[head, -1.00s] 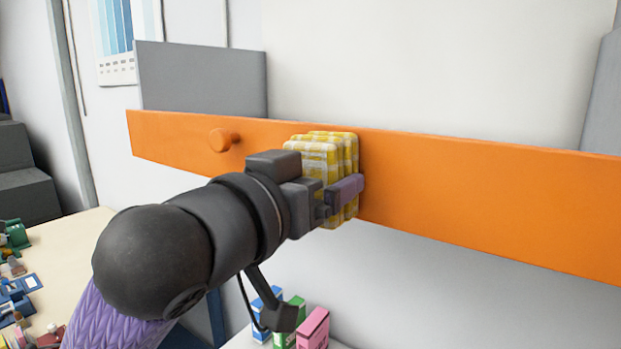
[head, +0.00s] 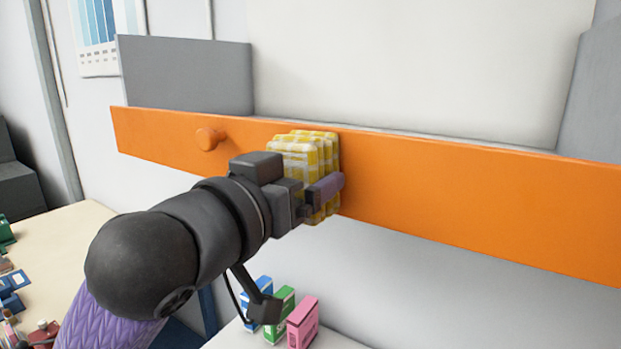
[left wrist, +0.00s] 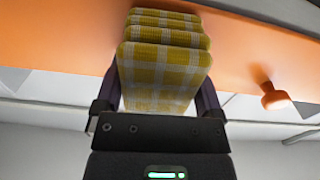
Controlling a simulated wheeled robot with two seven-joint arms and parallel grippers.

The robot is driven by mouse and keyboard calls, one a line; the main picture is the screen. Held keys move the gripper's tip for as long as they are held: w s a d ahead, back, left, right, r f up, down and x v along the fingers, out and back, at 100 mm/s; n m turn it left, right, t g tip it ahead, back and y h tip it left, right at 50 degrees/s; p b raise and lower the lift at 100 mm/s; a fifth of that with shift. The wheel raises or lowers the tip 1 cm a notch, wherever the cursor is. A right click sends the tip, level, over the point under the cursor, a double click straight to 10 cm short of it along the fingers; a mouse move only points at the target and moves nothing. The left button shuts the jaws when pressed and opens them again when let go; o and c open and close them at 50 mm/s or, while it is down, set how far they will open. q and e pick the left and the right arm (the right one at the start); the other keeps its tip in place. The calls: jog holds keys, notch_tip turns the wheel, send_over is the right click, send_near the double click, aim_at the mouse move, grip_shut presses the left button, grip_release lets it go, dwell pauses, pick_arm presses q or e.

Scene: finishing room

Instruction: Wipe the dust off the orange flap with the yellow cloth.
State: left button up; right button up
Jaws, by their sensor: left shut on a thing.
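The orange flap (head: 450,205) is a long upright board with a round orange knob (head: 210,139) near its left end. The flap also shows in the left wrist view (left wrist: 60,45), with the knob (left wrist: 275,97) at the right. My left gripper (head: 318,192) is shut on the folded yellow checked cloth (head: 300,152). The cloth lies against the flap's face, right of the knob, or very close to it; exact contact is hidden. In the left wrist view the cloth (left wrist: 160,75) sits between both fingers. I cannot make out dust on the flap. My right gripper is not in view.
Blue (head: 257,293), green (head: 284,300) and pink (head: 303,322) boxes stand on a pale surface below the flap. A table (head: 60,245) with several small items is at the left. Grey panels (head: 185,75) rise behind the flap. Its right stretch is clear.

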pick_arm(q)
jog(key=shift+s+a, duration=0.25)
jog(key=shift+a, duration=0.05)
jog(key=v, duration=0.5)
jog(key=shift+p, duration=0.4)
jog(key=shift+f, duration=0.1)
jog(key=b+v, duration=0.3)
jog(key=b, duration=0.2)
jog(key=shift+b, duration=0.3)
dwell(0.3)
